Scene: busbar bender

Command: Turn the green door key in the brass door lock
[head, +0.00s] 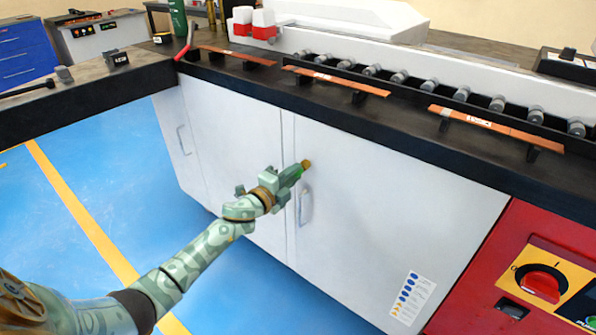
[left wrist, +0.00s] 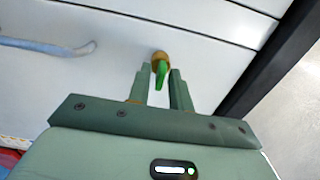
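The brass door lock (head: 306,164) sits on the white cabinet door, just above a grey handle. In the left wrist view the brass lock (left wrist: 161,57) has the green door key (left wrist: 160,74) standing out of it. My left gripper (head: 296,173) is at the lock, its fingers pointing at the door. In the left wrist view the left gripper's fingers (left wrist: 161,85) are on either side of the key, with small gaps showing, so it looks open. In the head view the key is mostly hidden by the fingers. My right gripper is not in view.
A grey door handle (head: 305,204) lies close below the lock. The black worktop (head: 330,98) overhangs the doors and carries copper bars (head: 335,82) and rollers. A red panel (head: 490,262) with a rotary switch stands at right. The blue floor in front is open.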

